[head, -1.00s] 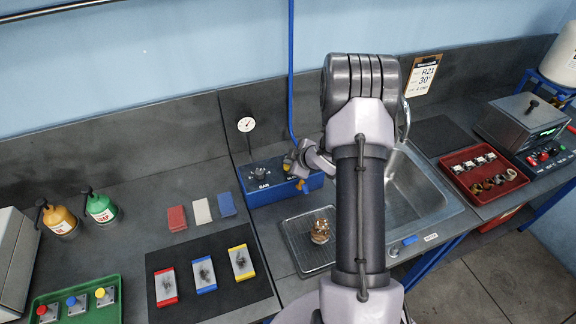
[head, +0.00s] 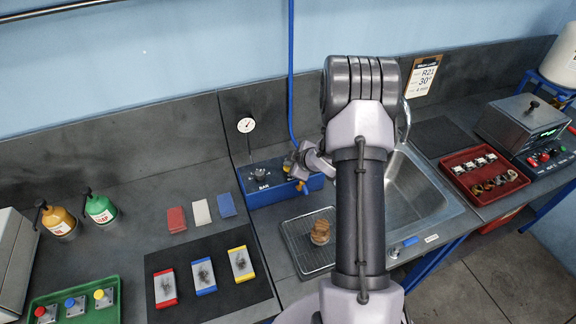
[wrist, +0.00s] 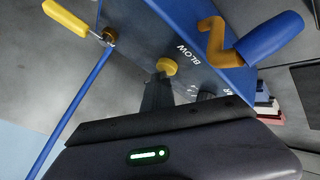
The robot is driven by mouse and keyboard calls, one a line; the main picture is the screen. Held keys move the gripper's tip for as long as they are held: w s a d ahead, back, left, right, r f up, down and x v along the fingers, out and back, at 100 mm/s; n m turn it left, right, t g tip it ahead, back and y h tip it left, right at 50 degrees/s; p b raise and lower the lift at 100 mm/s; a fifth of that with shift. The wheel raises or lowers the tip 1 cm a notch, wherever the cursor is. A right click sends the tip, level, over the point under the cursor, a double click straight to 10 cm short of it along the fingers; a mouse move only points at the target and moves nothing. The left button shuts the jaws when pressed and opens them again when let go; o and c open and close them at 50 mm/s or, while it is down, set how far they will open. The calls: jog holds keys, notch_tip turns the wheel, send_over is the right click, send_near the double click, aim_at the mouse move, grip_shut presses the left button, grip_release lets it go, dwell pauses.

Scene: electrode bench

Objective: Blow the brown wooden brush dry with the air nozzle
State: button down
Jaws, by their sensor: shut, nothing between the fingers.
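The brown wooden brush (head: 320,232) sits on a wire rack tray (head: 292,240) left of the sink in the head view. It looks light brown and matte. The blue air box (head: 262,190) stands behind the rack. In the wrist view, its face (wrist: 150,35) carries the word BLOW, a yellow button (wrist: 167,66) and a bent orange nozzle (wrist: 222,45) with a blue sleeve. My gripper (wrist: 160,80) is shut and empty, its fingertips at the yellow button. I cannot tell whether they touch it. The brush is out of the wrist view.
A yellow-handled valve (wrist: 70,20) and a blue pipe (wrist: 72,115) are beside the box. The sink (head: 415,195) is to the right. A dark mat (head: 215,270) with several colour-edged blocks lies left. A red tray (head: 480,172) is far right.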

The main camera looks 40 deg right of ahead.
aim_at(286, 169)
jog(key=shift+r+p, duration=0.65)
jog(key=shift+r, duration=0.3)
notch_tip(286, 169, up, 5)
jog(key=p, duration=0.4)
dwell(0.3)
jog(key=s+a+r+m+g+h+b, duration=0.1)
jog(key=s+a+r+m+h+b, duration=0.1)
jog(key=a+r+m+b, duration=0.25)
jog(key=s+a+r+m+h+b, duration=0.1)
jog(key=s+a+r+m+b, duration=0.15)
jog(key=a+r+b, duration=0.35)
jog(key=s+a+f+m+y+b, duration=0.1)
jog(key=s+a+m+b, duration=0.1)
jog(key=s+a, duration=0.4)
jog(key=s+a+f+m+g+y+b, duration=0.1)
jog(key=s+a+b, duration=0.4)
jog(key=s, duration=0.5)
jog(key=s+a+f+m+g+y+b, duration=0.1)
jog(key=s+a+f+m+y+b, duration=0.1)
jog(key=s+a, duration=0.6)
jog(key=shift+s+a+f+m+y+b, duration=0.4)
jog(key=shift+a+f+y+b, duration=0.35)
jog(key=shift+b, duration=0.3)
